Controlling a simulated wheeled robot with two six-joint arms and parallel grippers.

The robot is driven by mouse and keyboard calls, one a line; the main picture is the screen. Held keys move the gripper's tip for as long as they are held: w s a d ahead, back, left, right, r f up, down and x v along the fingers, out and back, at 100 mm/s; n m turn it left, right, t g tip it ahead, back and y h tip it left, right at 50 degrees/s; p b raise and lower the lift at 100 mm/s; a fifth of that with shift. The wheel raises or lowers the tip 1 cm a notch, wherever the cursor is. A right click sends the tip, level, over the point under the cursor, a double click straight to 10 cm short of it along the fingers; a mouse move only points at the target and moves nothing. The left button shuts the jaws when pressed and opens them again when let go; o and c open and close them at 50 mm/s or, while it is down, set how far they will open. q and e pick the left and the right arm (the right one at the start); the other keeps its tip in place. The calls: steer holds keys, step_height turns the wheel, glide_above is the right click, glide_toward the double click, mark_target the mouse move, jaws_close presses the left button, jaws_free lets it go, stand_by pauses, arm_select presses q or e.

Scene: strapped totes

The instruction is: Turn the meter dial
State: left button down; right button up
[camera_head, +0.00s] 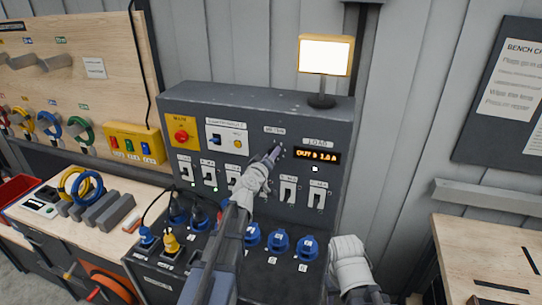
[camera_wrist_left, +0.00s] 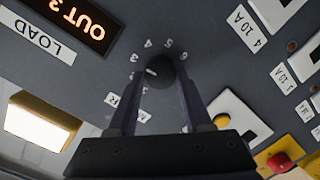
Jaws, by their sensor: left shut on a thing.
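The meter dial (camera_wrist_left: 158,73) is a small dark round knob on the grey panel, with numbers printed around it. A pale mark shows near its left side in the left wrist view. My left gripper (camera_wrist_left: 160,84) has its two fingers on either side of the dial, shut on it. In the head view my left gripper (camera_head: 271,156) reaches the panel there and hides most of the dial. The load display (camera_head: 317,156) beside it shows orange text that reads OUT 3 1.0 A.
The grey panel (camera_head: 262,98) carries a red main knob (camera_head: 181,136) and several white switches. Blue sockets (camera_head: 279,242) and plugged cables lie below. A lit lamp (camera_head: 325,56) stands on top. A pegboard (camera_head: 80,60) is left; a wooden bench (camera_head: 480,250) is right.

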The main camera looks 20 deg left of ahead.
arm_select(q)
steer(key=shift+s+d, duration=0.1)
steer(key=shift+c, duration=1.6)
jaws_free()
steer(key=s, duration=0.7)
steer(key=shift+s+a+r+p, duration=0.25)
steer(key=shift+s+r+p, duration=0.1)
steer(key=shift+r+p, duration=0.1)
steer(key=shift+f, duration=0.1)
